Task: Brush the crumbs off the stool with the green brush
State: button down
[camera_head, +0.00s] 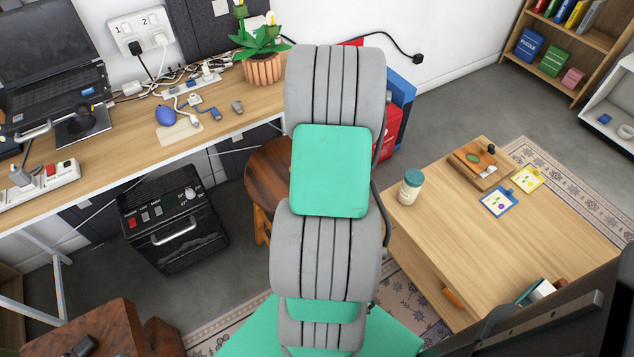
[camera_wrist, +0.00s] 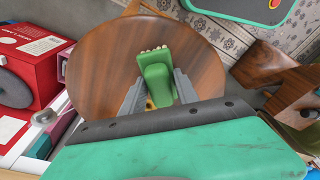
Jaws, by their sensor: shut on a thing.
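The round brown wooden stool (camera_head: 262,172) stands in the middle of the head view, partly hidden behind my arm. Its seat (camera_wrist: 100,60) fills much of the wrist view. My gripper (camera_wrist: 158,92) is shut on the green brush (camera_wrist: 156,68) and holds it over the seat. The brush has a green body and a row of pale bristles at its far end. I cannot tell whether the bristles touch the seat. I can make out no crumbs on the visible wood. In the head view my arm hides the gripper and brush.
The long desk (camera_head: 130,130) with a laptop (camera_head: 55,85) and potted plant (camera_head: 263,68) runs along the left. A black box-shaped appliance (camera_head: 170,215) stands under it. Red boxes (camera_wrist: 28,60) stand close to the stool. A low wooden table (camera_head: 440,215) is at right.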

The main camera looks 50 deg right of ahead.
jog(key=shift+w+d+f, duration=0.1)
jog(key=shift+w+d, duration=0.05)
jog(key=shift+w, duration=0.4)
jog(key=shift+w+d, duration=0.15)
jog(key=shift+w, duration=0.4)
jog(key=shift+r, duration=0.2)
jog(key=shift+s+a+f+p, duration=0.15)
jog(key=shift+s+a, duration=0.1)
jog(key=shift+s, duration=0.55)
jog(key=shift+s+a+p, duration=0.1)
jog(key=shift+s+a, duration=0.2)
jog(key=shift+s, duration=0.45)
jog(key=shift+s+a+f+p, duration=0.15)
jog(key=shift+s+a, duration=0.1)
jog(key=shift+s, duration=0.55)
jog(key=shift+s+a+p, duration=0.2)
jog(key=shift+s, duration=0.35)
jog(key=shift+s+a+p, duration=0.15)
jog(key=shift+s, duration=0.4)
notch_tip(320, 180, up, 7)
jog(key=p, duration=0.5)
jog(key=shift+w+r, duration=0.15)
jog(key=shift+d, duration=0.1)
